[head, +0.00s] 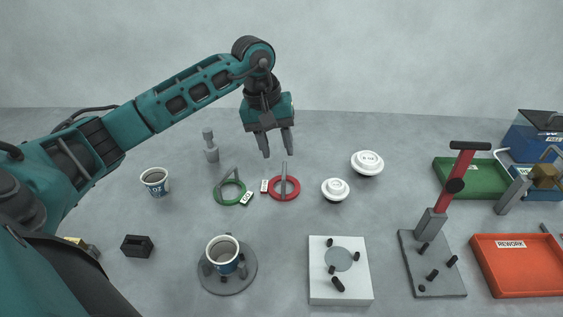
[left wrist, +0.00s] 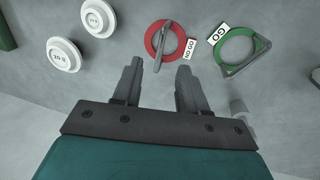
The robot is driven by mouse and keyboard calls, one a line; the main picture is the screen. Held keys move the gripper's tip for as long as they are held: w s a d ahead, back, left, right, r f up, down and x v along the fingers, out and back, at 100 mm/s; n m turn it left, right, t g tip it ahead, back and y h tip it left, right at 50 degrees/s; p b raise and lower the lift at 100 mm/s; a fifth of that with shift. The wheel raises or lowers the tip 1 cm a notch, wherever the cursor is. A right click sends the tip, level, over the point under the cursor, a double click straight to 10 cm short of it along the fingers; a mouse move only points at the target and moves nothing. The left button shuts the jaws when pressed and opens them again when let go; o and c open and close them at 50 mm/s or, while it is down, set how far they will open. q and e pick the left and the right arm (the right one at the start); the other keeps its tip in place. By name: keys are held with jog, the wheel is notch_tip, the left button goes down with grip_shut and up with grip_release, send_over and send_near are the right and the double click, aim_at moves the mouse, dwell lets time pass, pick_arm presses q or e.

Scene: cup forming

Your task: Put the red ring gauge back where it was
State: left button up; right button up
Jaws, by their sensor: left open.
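The red ring gauge (head: 294,185) lies flat on the grey table, with a grey handle bar across it and a white "GO ON"-like tag (head: 264,186) at its left side. It also shows in the left wrist view (left wrist: 150,37), just beyond the fingertips. The green ring gauge (head: 229,200) with its "GO" tag lies to its left in the head view. My left gripper (head: 277,155) is open and empty above and behind the red ring, apart from it. The left wrist view also shows the open left gripper (left wrist: 159,68). My right gripper is not in view.
Two white lidded discs (head: 335,189) (head: 367,163) stand right of the red ring. A cup (head: 155,181) stands at left, another cup (head: 222,254) in a round fixture (head: 227,281). A white pinned block (head: 340,292), a lever fixture (head: 432,262), and green (head: 468,178) and orange trays (head: 520,265) lie right.

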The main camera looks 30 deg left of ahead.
pick_arm(q)
jog(key=shift+s+a+r, duration=0.1)
jog(key=shift+a+r, duration=0.05)
jog(key=shift+r, duration=0.75)
jog(key=shift+s+a+r, duration=0.1)
jog(key=shift+r, duration=0.75)
